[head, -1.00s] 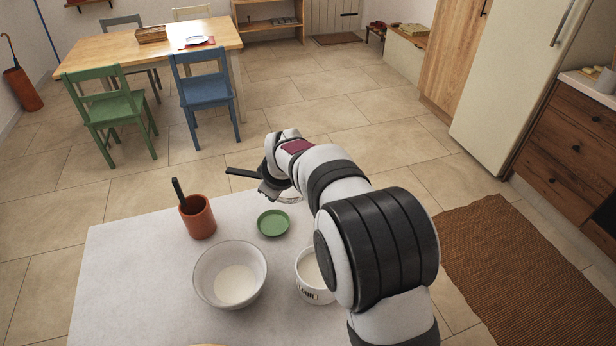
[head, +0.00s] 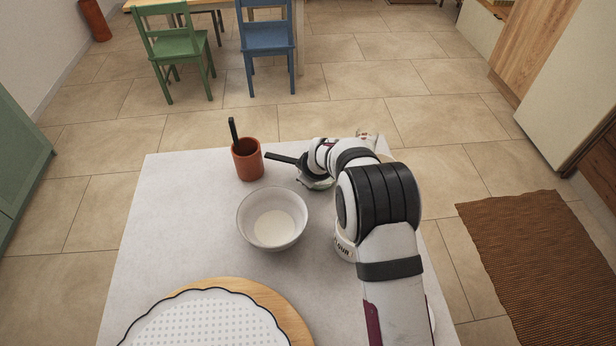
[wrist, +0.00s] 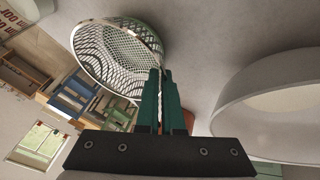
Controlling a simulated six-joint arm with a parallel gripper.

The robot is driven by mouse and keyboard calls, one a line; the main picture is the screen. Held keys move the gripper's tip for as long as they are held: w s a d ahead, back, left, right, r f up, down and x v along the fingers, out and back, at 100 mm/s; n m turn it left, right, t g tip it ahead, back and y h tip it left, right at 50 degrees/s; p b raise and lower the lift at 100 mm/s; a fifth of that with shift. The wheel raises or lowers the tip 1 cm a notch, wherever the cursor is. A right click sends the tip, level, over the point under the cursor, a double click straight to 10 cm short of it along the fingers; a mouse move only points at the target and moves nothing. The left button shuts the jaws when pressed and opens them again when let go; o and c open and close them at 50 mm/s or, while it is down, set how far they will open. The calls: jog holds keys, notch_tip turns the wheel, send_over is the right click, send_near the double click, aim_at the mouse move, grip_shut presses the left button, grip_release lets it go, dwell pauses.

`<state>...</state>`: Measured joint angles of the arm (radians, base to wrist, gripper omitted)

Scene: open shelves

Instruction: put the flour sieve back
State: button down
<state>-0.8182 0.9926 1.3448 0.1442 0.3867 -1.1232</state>
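The flour sieve (wrist: 105,50) shows in the wrist view as a metal mesh basket with a bright rim. My gripper (wrist: 158,92) has its green fingers closed together at the sieve's edge and holds it. In the head view my gripper (head: 315,181) is low over the back right of the white table, right of the terracotta pot (head: 248,160); my arm hides most of the sieve there. The white flour tin (head: 344,247) is partly hidden by my arm.
A round wooden board (head: 285,305) with a white scalloped dotted piece (head: 205,325) lies at the front. The pot holds a dark-handled tool. A red-marked measuring vessel (wrist: 20,12) is near the sieve. The table's left side (head: 175,215) is clear.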

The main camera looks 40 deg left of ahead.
jog(key=c, duration=1.1)
grip_release()
jog(key=shift+o, duration=0.2)
jog(key=shift+r, duration=0.1)
jog(key=v, duration=1.2)
jog(key=s+d+r+m+h, duration=0.1)
jog(key=d+r+m, duration=0.25)
jog(key=d, duration=0.35)
jog(key=s+d+r+m+g, duration=0.15)
jog(key=d+m, duration=0.25)
jog(key=d, duration=0.4)
jog(key=s+d+r+m+t+h, duration=0.1)
jog(key=s+d+r+m, duration=0.15)
jog(key=d, duration=0.45)
jog(key=s+d+m+g, duration=0.3)
jog(key=s+d+m, duration=1.1)
jog(key=s, duration=0.4)
jog(key=shift+d+r+h, duration=0.25)
jog(key=shift+r+h, duration=0.15)
